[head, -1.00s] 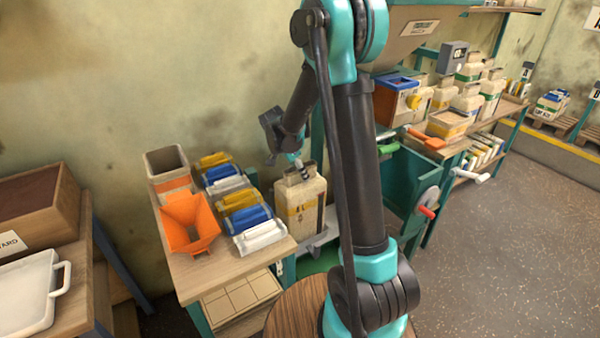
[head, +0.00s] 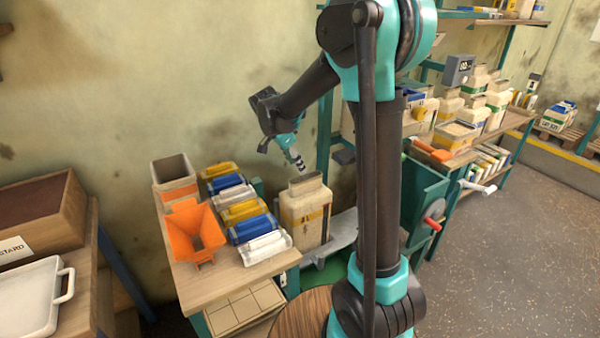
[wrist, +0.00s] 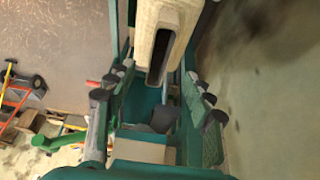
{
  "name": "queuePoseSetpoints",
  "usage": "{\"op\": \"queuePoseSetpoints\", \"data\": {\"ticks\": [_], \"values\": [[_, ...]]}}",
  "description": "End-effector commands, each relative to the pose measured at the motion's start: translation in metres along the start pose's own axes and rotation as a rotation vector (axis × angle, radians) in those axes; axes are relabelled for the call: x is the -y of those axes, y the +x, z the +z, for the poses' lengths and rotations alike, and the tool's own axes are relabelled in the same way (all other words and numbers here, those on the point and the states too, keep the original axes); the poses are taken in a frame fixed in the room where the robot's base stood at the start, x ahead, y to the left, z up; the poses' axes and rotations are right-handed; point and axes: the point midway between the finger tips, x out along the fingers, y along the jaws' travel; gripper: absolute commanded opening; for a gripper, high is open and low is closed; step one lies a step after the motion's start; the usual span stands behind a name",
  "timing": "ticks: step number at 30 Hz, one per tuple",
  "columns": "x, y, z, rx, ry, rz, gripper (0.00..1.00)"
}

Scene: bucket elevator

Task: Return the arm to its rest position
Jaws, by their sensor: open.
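My gripper (head: 297,161) is open and empty, tilted downward just above the beige container in the head view. In the wrist view its two fingers (wrist: 158,92) stand apart. The beige container (head: 305,215) has a yellow band and a dark slot in its top. It stands upright beside the small wooden table. In the wrist view the container (wrist: 170,35) shows at the top, beyond the fingers, with its slot facing me. My arm is bent, reaching out to the left from its upright column.
The wooden table (head: 212,286) holds an orange funnel (head: 196,232), an open box (head: 174,178) and several coloured packets (head: 245,215). A white tray (head: 30,295) lies at the left. A teal machine with a crank (head: 432,225) stands at the right. Open floor (head: 500,260) lies at the lower right.

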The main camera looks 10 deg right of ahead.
Motion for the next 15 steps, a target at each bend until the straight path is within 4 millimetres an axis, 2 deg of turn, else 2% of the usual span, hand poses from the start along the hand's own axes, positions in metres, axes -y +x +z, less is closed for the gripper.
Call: {"op": "queuePoseSetpoints", "data": {"ticks": [5, 8, 11, 15], "values": [[-0.004, -0.011, -0.001, 0.004, -0.012, -0.002, 0.53], [-0.02, -0.009, -0.004, 0.022, -0.069, -0.015, 0.53], [-0.051, -0.001, -0.006, 0.055, -0.186, -0.047, 0.53], [-0.107, 0.014, -0.004, 0.098, -0.405, -0.123, 0.53]]}}
